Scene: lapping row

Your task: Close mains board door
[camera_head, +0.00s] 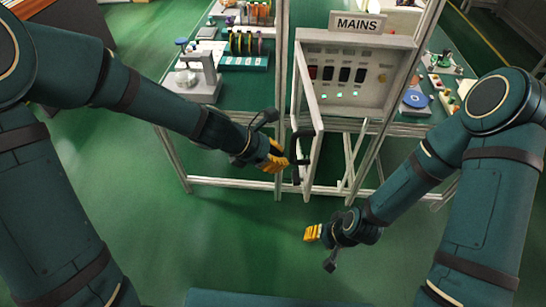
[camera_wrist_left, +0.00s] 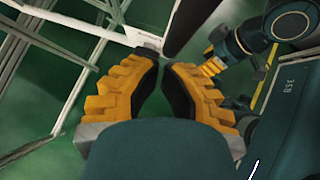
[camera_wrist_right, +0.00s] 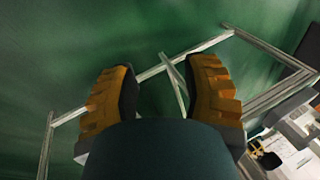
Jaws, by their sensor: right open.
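The mains board (camera_head: 372,82) is a pale cabinet under a MAINS sign, with dark switches and lit green buttons. Its door (camera_head: 314,150) is hinged at the board's left side and stands open, swung out towards me and seen nearly edge-on. A black handle (camera_head: 297,176) is on the door's left face. My left gripper (camera_head: 287,161) is at this handle, its fingers (camera_wrist_left: 162,62) closed to a narrow gap with the dark handle at their tips. My right gripper (camera_head: 308,233) is open and empty, low in front of the frame; its spread fingers show in the right wrist view (camera_wrist_right: 160,68).
Pale frame legs and rails (camera_head: 235,184) stand below the board. A bench on the right holds a blue disc (camera_head: 416,99) and small parts. The green floor in front is clear.

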